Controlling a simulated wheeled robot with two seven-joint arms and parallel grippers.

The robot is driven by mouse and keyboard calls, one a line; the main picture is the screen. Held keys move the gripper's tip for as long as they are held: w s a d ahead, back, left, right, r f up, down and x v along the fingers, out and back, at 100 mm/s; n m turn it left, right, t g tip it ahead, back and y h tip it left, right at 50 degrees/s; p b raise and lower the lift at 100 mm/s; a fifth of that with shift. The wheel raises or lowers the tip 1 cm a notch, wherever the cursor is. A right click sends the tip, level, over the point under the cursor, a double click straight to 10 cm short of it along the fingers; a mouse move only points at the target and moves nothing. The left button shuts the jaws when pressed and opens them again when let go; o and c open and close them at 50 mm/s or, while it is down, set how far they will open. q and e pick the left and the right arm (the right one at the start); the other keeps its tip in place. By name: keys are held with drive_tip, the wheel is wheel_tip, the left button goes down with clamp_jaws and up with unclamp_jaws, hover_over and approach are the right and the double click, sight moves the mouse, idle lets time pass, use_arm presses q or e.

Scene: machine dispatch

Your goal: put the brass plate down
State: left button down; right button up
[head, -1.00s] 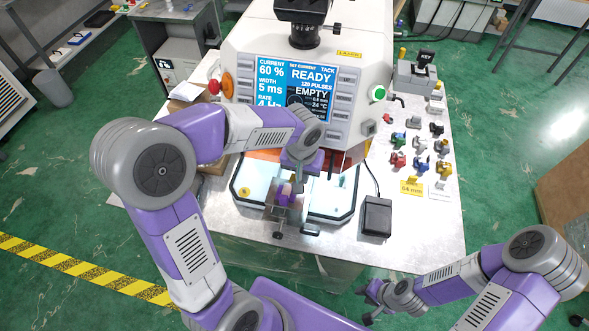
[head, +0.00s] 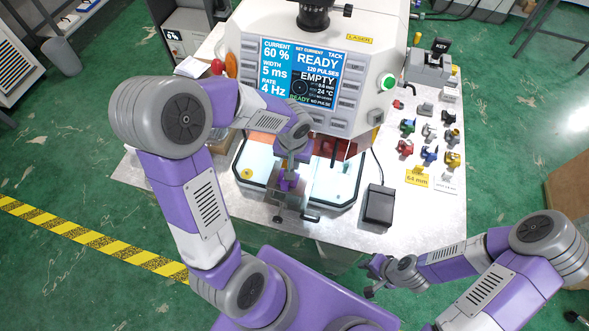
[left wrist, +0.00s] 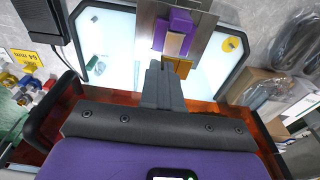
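My left gripper (head: 286,168) is over the lit work tray in front of the machine. In the left wrist view its grey fingers (left wrist: 163,85) are together. A small brass-coloured plate (left wrist: 181,67) shows right at their tips, partly hidden by them; the contact itself is hard to make out. Just beyond it is a purple block with a tan face (left wrist: 178,30) on a steel strip (left wrist: 205,30). The purple block also shows under the gripper in the head view (head: 288,184). My right gripper (head: 370,279) is empty, its fingers apart, off the table's front right.
The machine's screen (head: 304,79) reads READY and EMPTY. A yellow disc (head: 247,173) lies on the left of the tray. A black pedal box (head: 379,205) stands right of it. Several coloured clamps (head: 407,127) and a yellow 64 mm tag (head: 416,177) are further right.

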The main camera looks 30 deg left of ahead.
use_arm(q)
wheel_tip(320, 180, down, 5)
drive_tip(key=shift+r+b, duration=0.2)
drive_tip(key=shift+b, duration=0.2)
drive_tip(key=c, duration=1.8)
unclamp_jaws()
drive_tip(key=o, duration=0.4)
drive_tip(key=r, duration=0.4)
drive_tip(key=r+p, duration=0.1)
drive_tip(key=r, duration=0.3)
drive_tip(key=s+r+p, duration=0.1)
drive_tip(key=r, duration=0.3)
drive_tip(key=shift+d, duration=0.2)
drive_tip(key=shift+s, duration=0.15)
